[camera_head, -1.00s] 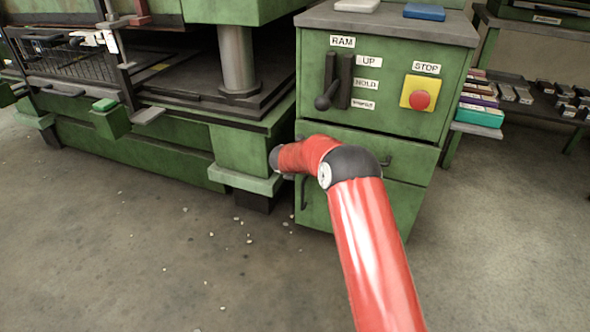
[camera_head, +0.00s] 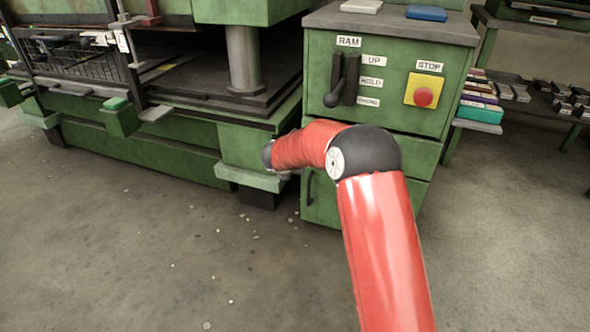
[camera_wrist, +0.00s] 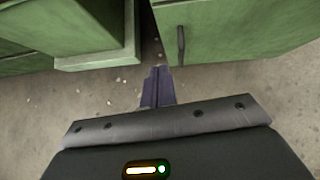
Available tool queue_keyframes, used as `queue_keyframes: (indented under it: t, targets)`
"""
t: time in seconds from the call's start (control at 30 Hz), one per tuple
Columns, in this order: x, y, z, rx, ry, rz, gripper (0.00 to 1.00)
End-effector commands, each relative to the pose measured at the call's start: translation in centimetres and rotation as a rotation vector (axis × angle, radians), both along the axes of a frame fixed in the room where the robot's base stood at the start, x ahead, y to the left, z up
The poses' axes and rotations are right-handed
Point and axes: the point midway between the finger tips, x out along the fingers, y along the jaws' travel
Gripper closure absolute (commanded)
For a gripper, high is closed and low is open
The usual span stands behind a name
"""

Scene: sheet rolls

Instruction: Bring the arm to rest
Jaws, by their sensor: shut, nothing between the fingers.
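My red arm reaches forward in the head view, bent at a dark joint, with its far end close to the green press base and the control cabinet. My gripper is hidden in the head view. In the wrist view my gripper (camera_wrist: 158,74) shows its dark fingers together with nothing between them. It points down over the concrete floor, in front of the gap between the press foot (camera_wrist: 95,58) and the cabinet (camera_wrist: 230,30).
The cabinet (camera_head: 318,117) carries a RAM lever (camera_head: 334,88) and a red STOP button (camera_head: 424,97). The green press (camera_head: 140,150) stands left. A shelf (camera_head: 510,82) with boxes is at right. The floor (camera_head: 110,250) in front is open, with small pale scraps.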

Motion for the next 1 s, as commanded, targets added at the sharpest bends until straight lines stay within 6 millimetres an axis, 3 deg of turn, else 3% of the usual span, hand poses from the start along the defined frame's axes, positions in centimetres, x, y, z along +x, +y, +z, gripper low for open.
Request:
queue_keyframes:
  t: [0.27,0.37,0.47,0.53,0.7,0.8,1.0]
  targets:
    - [-0.6,0.2,1.8,-0.019,-0.015,0.034,1.0]
    - [-0.6,0.2,5.7,-0.094,-0.07,0.167,1.0]
    - [-1.5,0.2,11.9,-0.254,-0.153,0.402,1.0]
    - [-3.1,0.3,16.4,-0.405,-0.21,0.599,1.0]
    - [-9.7,0.3,24.3,-0.818,-0.287,1.06,1.0]
    - [-14.8,-0.3,26.9,-1.068,-0.289,1.316,1.0]
    - [-26.5,-3.6,28.1,-1.544,-0.186,1.815,1.0]
